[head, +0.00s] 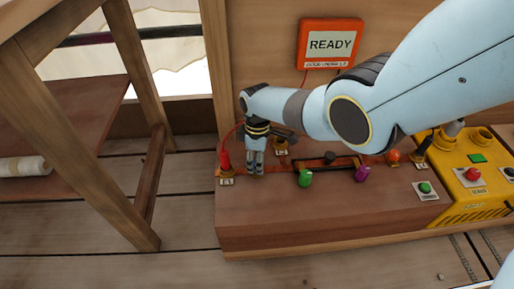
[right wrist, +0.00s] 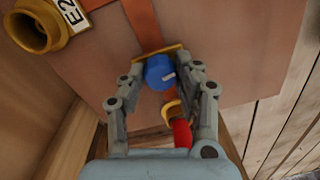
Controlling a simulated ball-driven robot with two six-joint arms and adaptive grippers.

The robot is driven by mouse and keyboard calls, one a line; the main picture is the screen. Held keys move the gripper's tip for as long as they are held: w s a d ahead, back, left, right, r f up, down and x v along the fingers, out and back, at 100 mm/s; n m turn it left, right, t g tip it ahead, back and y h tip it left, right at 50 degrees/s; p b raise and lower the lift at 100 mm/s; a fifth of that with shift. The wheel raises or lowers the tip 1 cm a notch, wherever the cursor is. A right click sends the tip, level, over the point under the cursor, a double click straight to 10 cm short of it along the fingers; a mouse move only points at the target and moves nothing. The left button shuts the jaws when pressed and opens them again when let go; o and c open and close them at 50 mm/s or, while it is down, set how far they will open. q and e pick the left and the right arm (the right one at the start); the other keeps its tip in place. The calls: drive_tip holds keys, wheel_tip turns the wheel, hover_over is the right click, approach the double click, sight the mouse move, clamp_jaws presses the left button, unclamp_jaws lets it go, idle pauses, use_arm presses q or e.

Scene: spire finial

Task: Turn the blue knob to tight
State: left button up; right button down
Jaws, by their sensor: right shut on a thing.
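My left gripper is in neither view.
A red plug (head: 225,160) stands just left of the gripper. A green knob (head: 305,178) and a purple knob (head: 362,173) are to the right. A yellow unit (head: 462,190) is at far right. An orange sign (head: 331,44) reads READY. A wooden frame stands left.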

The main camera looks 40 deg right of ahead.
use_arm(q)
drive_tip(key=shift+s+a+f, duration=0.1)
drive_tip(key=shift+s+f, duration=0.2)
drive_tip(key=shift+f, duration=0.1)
use_arm(e)
drive_tip(key=shift+m, duration=0.8)
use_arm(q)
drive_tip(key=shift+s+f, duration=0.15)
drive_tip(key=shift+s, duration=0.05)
use_arm(e)
drive_tip(key=c, duration=0.9)
unclamp_jaws()
drive_tip(key=shift+c, duration=0.2)
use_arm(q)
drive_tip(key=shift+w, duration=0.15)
use_arm(e)
wheel_tip(320, 180, up, 12)
drive_tip(key=shift+d, duration=0.25)
drive_tip(key=shift+w+f, duration=0.1)
